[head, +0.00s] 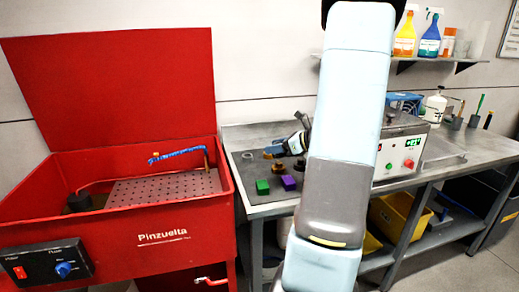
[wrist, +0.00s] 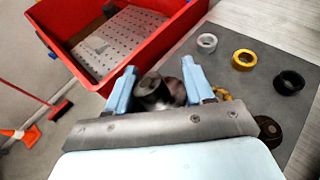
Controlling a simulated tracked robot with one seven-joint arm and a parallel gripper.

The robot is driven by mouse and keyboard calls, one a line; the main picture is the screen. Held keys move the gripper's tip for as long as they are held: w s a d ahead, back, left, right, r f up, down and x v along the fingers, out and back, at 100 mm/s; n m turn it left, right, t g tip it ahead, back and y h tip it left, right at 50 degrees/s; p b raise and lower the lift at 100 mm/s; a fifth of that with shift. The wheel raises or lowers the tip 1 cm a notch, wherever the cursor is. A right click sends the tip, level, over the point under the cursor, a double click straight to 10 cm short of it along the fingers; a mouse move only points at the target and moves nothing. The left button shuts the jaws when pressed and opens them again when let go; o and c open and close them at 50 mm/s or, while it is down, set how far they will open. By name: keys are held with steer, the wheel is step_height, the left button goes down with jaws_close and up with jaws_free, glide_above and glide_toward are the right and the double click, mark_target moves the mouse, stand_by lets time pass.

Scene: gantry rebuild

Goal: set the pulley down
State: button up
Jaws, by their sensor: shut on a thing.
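My gripper (wrist: 159,76) shows in the wrist view with its two pale blue fingers closed on a dark grey, round-topped piece, which appears to be the pulley (wrist: 153,88). Its lower part is blurred and partly hidden by the gripper's metal bar. In the head view my gripper (head: 297,143) is small, over the dark mat (head: 245,181) on the workbench, partly hidden by my arm. The pulley cannot be made out clearly there. I cannot tell whether it touches the mat.
On the mat are a silver ring (wrist: 207,43), a yellow ring (wrist: 243,60), a black ring (wrist: 290,82) and a brown disc (wrist: 267,131). Green (head: 262,187) and purple (head: 288,183) blocks lie nearer. A red wash basin (head: 190,236) stands left; a control box (head: 400,155) stands right.

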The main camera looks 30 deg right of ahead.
steer(key=shift+s+d+r, duration=0.1)
steer(key=shift+s+r, duration=0.05)
steer(key=shift+s, duration=0.2)
